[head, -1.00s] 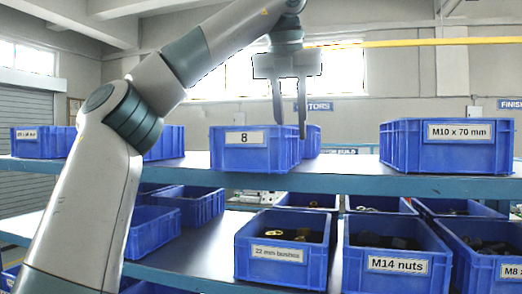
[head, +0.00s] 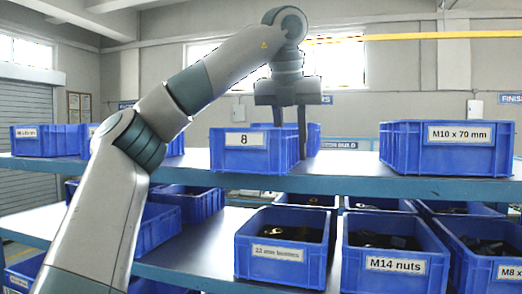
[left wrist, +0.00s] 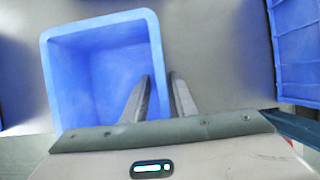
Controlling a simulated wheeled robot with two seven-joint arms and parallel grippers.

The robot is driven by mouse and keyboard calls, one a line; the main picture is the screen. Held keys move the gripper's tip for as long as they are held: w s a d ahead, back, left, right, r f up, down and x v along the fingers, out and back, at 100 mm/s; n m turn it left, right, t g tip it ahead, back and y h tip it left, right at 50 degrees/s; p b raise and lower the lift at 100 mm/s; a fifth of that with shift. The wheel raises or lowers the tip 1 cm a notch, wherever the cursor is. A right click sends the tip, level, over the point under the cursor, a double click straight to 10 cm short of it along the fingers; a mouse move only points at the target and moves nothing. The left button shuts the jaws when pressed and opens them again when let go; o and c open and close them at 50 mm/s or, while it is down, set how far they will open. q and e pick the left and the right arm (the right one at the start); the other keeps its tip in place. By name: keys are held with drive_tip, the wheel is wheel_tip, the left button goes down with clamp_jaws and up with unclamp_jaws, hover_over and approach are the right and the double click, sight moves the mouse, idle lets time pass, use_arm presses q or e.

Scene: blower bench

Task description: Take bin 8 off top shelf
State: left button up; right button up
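Bin 8 (head: 226,158) is a blue bin with a white "8" label, upright on the top shelf (head: 340,181) at its front edge. In the left wrist view the bin (left wrist: 85,80) looks empty. My left gripper (head: 290,138) points down over the bin's right side, its fingers apart. In the left wrist view the gripper (left wrist: 158,80) has one finger inside the bin and the other outside, with the right wall between them. Whether either finger touches the wall cannot be told. In the head view the inner fingertip is hidden in the bin. My right gripper is out of view.
A blue "M10 x 70 mm" bin (head: 440,155) stands to the right on the top shelf, with bare shelf between. Another blue bin is close behind bin 8 (head: 314,138). More bins stand at the left (head: 45,143). The lower shelf holds filled bins, including M14 nuts (head: 390,268).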

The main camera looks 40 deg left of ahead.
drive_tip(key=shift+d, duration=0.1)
use_arm(q)
clamp_jaws()
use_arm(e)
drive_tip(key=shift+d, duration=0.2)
use_arm(q)
drive_tip(key=shift+r, duration=0.2)
drive_tip(key=shift+r+b, duration=0.45)
drive_tip(key=shift+r, duration=1.15)
drive_tip(key=shift+d+r, duration=0.15)
drive_tip(key=shift+r, duration=0.15)
drive_tip(key=w+d+r, duration=0.4)
drive_tip(key=d+r, duration=0.2)
drive_tip(key=d, duration=0.4)
drive_tip(key=shift+w+d+r, duration=0.15)
drive_tip(key=shift+d+r, duration=0.15)
drive_tip(key=shift+r, duration=0.1)
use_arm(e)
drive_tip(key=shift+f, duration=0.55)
